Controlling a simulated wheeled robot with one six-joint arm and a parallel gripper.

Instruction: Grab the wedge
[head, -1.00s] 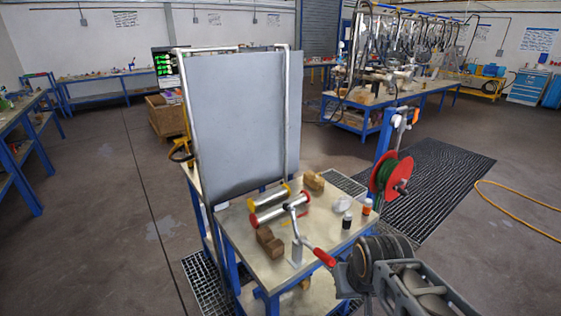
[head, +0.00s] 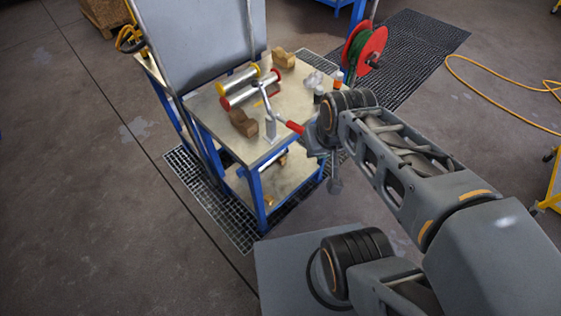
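Two brown wooden blocks stand on the worktable (head: 217,114); either may be the wedge, and I cannot tell which. The nearer block (head: 242,123) is at the table's front left. The farther block (head: 284,59) is at the back, by the upright grey panel. My gripper (head: 330,170) is at the table's front right edge, apart from both blocks. It is small and partly hidden by my arm, so its fingers cannot be made out.
Between the blocks lie metal rollers with yellow ends (head: 238,78) and red ends (head: 250,92). A red-handled lever (head: 289,125) stands at the front, close to my gripper. A dark bottle (head: 319,94) and an orange-capped bottle (head: 337,79) are at the right, near a red reel (head: 364,50).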

